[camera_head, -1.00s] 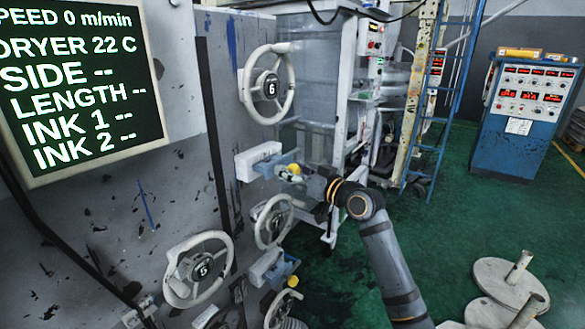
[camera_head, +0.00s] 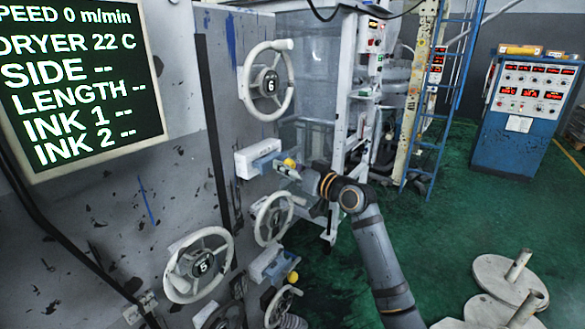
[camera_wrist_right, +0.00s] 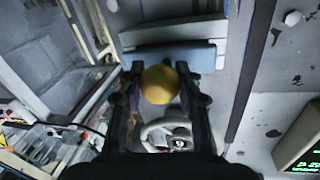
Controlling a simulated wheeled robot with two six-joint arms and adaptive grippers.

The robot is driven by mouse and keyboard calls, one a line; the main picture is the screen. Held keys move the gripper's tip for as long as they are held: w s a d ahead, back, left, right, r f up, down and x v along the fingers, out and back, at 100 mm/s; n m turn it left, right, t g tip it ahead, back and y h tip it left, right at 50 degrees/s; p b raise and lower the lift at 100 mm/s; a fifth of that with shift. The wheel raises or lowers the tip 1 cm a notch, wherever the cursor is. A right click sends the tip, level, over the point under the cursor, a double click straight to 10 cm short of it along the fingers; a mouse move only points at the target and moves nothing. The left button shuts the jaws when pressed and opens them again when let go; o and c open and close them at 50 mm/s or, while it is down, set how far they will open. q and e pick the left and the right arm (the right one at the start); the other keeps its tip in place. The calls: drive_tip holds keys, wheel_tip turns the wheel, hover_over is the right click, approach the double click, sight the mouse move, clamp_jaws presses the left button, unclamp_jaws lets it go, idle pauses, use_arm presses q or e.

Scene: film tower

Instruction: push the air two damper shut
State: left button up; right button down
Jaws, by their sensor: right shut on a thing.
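The upper damper has a pale housing (camera_head: 243,163), a blue-grey slide (camera_head: 265,158) and a yellow ball knob (camera_head: 290,163). It sticks out from the grey machine wall below handwheel 6. My right gripper (camera_head: 289,172) is at this knob. In the right wrist view the knob (camera_wrist_right: 159,84) sits between the two fingers (camera_wrist_right: 160,92), and the blue slide (camera_wrist_right: 175,57) and pale housing (camera_wrist_right: 172,32) lie beyond it. The gripper is shut on the knob. A second, lower damper (camera_head: 265,263) has its own yellow knob (camera_head: 293,277). I see no label naming either damper. My left gripper is not in view.
Handwheel 6 (camera_head: 245,82) is above the upper damper. Another handwheel (camera_head: 262,218) sits close below it, and handwheel 5 (camera_head: 172,268) is lower left. A display (camera_head: 80,75) hangs at upper left. A blue console (camera_head: 508,145) stands at right. The green floor between is open.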

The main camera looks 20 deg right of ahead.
drive_tip(key=x, duration=0.2)
drive_tip(key=shift+w+a, duration=0.1)
drive_tip(key=shift+a, duration=0.25)
drive_tip(key=c, duration=0.9)
unclamp_jaws()
drive_tip(key=shift+d, duration=0.1)
drive_tip(key=v, duration=1.2)
